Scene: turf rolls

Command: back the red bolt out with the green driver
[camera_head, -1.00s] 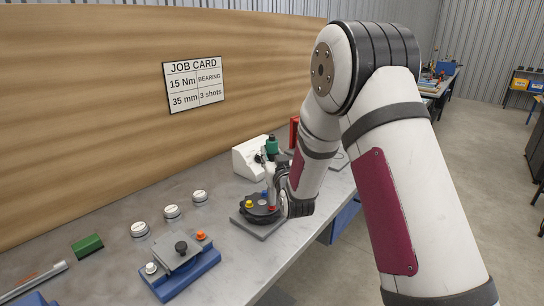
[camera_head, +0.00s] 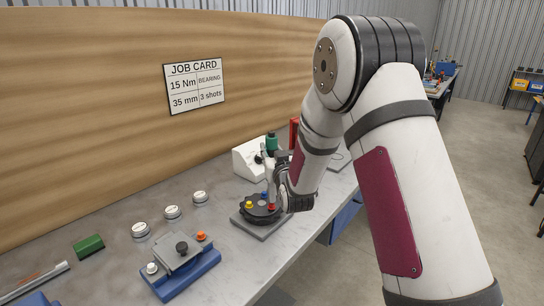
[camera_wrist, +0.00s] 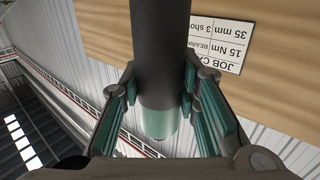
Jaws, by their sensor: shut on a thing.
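The red bolt (camera_head: 271,207) sits at the near right edge of a dark round hub on the bench, close to my wrist. The green driver (camera_head: 271,142) stands roughly upright above the hub, its green top end uppermost. In the wrist view the driver (camera_wrist: 158,118) is a dark cylinder with a green end between my finger pads. My gripper (camera_wrist: 160,95) is shut on it. In the head view my arm partly hides the driver's lower part, and I cannot tell whether its tip touches the red bolt.
The hub (camera_head: 247,215) on its grey plate also carries a yellow bolt (camera_head: 249,205) and a blue bolt (camera_head: 264,195). A white box (camera_head: 245,160) stands behind. A blue fixture (camera_head: 190,280), several round tins and a green block (camera_head: 89,245) lie to the left.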

